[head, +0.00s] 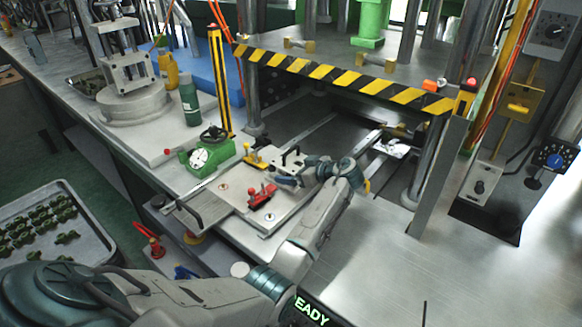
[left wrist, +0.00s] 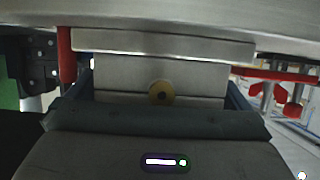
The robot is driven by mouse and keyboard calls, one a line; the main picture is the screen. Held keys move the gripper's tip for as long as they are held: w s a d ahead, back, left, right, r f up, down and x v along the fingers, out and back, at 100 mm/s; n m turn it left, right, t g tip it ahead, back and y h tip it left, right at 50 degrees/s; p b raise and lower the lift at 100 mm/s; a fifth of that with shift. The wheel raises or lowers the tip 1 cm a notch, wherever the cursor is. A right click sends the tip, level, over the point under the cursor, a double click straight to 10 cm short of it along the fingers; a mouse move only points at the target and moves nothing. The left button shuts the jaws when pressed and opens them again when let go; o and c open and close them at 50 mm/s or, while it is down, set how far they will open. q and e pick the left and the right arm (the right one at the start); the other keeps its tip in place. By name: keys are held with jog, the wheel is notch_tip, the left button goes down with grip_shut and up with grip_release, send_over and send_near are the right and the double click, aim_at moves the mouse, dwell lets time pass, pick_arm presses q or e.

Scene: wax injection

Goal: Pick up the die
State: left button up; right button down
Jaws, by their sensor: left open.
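The die (left wrist: 125,75) is a pale metal block with a round brass port in its near face, seen close up in the left wrist view. In the head view I take it to be the block with a black handle (head: 291,161) on the fixture plate, partly hidden by my gripper. My left gripper (head: 284,181) is open beside it; in the left wrist view its dark fingers (left wrist: 160,98) show at either side of the block. I cannot tell whether they touch it. My right gripper is in neither view.
A red toggle clamp (head: 262,195) and a yellow one (head: 254,159) stand on the plate (head: 228,187) close to my gripper. A striped press beam (head: 345,78) spans behind. The bench (head: 385,250) at right is clear.

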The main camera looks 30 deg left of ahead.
pick_arm(q)
jog(key=shift+a+f, duration=0.1)
jog(key=shift+a, duration=0.05)
jog(key=c, duration=1.5)
jog(key=shift+w+r, duration=0.1)
jog(key=shift+r, duration=0.15)
jog(key=shift+c, duration=0.2)
